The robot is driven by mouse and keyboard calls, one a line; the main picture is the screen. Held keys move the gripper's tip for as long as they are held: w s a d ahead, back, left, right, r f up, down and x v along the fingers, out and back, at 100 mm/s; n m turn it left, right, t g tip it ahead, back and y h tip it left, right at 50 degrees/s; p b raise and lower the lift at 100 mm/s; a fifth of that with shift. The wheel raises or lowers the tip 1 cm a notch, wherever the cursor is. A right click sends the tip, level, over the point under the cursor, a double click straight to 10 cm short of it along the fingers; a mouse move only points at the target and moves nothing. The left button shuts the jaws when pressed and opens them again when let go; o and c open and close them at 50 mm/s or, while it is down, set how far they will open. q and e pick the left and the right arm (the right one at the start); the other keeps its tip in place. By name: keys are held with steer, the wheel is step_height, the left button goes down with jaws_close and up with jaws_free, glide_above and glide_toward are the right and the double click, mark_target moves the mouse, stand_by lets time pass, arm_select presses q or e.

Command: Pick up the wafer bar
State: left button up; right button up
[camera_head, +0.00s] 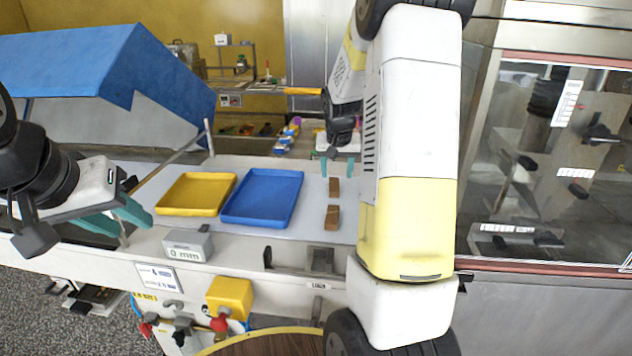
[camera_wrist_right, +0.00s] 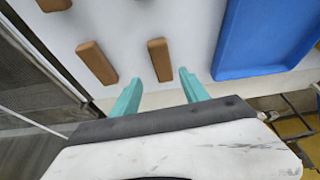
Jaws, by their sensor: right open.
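Two brown wafer bars lie on the pale work surface in the head view, a far one (camera_head: 334,187) and a near one (camera_head: 332,217). The right wrist view shows one bar (camera_wrist_right: 159,60) just beyond my fingertips, another bar (camera_wrist_right: 97,62) to its left, and part of a third (camera_wrist_right: 54,4) at the top edge. My right gripper (camera_head: 337,168) is open and empty above the surface, behind the far bar; its teal fingers (camera_wrist_right: 160,88) also show in the wrist view. My left gripper (camera_head: 134,224) appears open and empty at the left. My right arm hides the surface to the right.
A blue tray (camera_head: 228,220) stands left of the bars, with a yellow tray (camera_head: 160,211) beside it. The blue tray also shows in the wrist view (camera_wrist_right: 222,58). A grey display box (camera_head: 188,246) sits at the front edge. A glass-fronted machine (camera_head: 560,160) stands right.

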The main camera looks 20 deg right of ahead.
mark_target(334, 183)
steer(key=x, duration=0.4)
steer(key=shift+w+a+f, duration=0.2)
steer(key=shift+a+f, duration=0.05)
steer(key=shift+f, duration=0.15)
steer(key=shift+f, duration=0.1)
steer(key=c, duration=1.1)
